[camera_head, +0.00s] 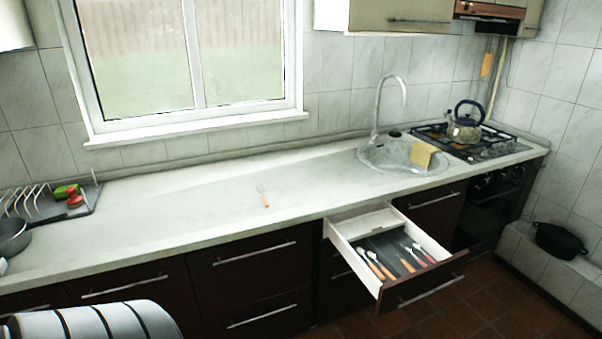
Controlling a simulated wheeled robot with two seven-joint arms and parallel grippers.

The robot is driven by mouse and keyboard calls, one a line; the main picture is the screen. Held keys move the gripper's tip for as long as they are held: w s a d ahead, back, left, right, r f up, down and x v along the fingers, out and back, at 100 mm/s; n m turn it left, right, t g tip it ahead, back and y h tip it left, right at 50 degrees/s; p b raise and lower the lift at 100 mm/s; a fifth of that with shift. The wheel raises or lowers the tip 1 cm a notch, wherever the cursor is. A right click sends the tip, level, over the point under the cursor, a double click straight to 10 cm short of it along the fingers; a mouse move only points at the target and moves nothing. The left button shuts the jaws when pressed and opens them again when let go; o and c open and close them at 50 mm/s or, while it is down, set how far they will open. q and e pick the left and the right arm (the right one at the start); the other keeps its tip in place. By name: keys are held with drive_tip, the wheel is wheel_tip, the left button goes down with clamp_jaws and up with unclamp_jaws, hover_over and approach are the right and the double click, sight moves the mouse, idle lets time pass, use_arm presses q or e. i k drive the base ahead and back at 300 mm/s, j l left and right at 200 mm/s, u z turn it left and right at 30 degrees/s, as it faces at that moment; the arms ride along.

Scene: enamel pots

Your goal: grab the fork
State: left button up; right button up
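A small fork (263,195) with an orange handle and pale tines lies alone on the white countertop (180,211), left of the open drawer. Its tines point toward the window and its handle toward the counter's front edge. Nothing touches it. Neither of my grippers shows in the head view.
An open drawer (341,243) juts out below the counter and holds several orange- and red-handled utensils. A sink (378,156) with a tap, a kettle (464,127) and a stove lie to the right. A dish rack (37,199) and pan (12,238) stand left. Counter around the fork is clear.

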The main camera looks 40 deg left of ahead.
sight(266, 204)
drive_tip(key=u, duration=1.7)
drive_tip(key=i+l, duration=0.7)
drive_tip(key=l, duration=0.15)
